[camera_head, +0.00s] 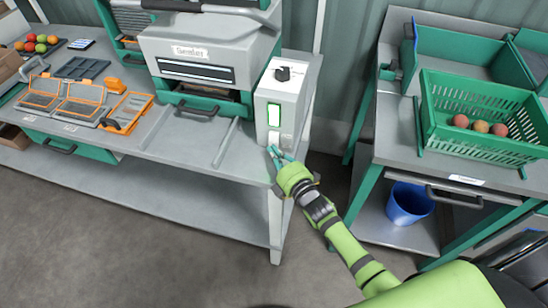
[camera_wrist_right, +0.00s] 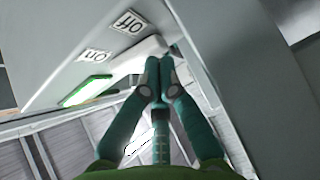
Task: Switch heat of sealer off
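The sealer (camera_head: 205,50) is a grey machine with a "Sealer" label, standing on the bench. Its white control box (camera_head: 262,104) is at its right end, with a dark knob (camera_head: 283,74) on top and a green lit panel (camera_head: 273,114) on the front. In the right wrist view the green light (camera_wrist_right: 87,91) glows near an "On" label (camera_wrist_right: 95,56) and an "Off" label (camera_wrist_right: 129,21), both upside down. My right gripper (camera_head: 274,153) is shut and empty, low at the box's front. Its fingertips (camera_wrist_right: 160,64) overlap a pale part below the labels; contact is unclear. My left gripper is out of view.
Orange-framed trays (camera_head: 83,103) lie on the bench left of the sealer. A second table (camera_head: 400,150) at right holds a green crate (camera_head: 475,152) with several tomatoes. A blue bucket (camera_head: 408,204) stands on its lower shelf. Floor is clear in front of the bench.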

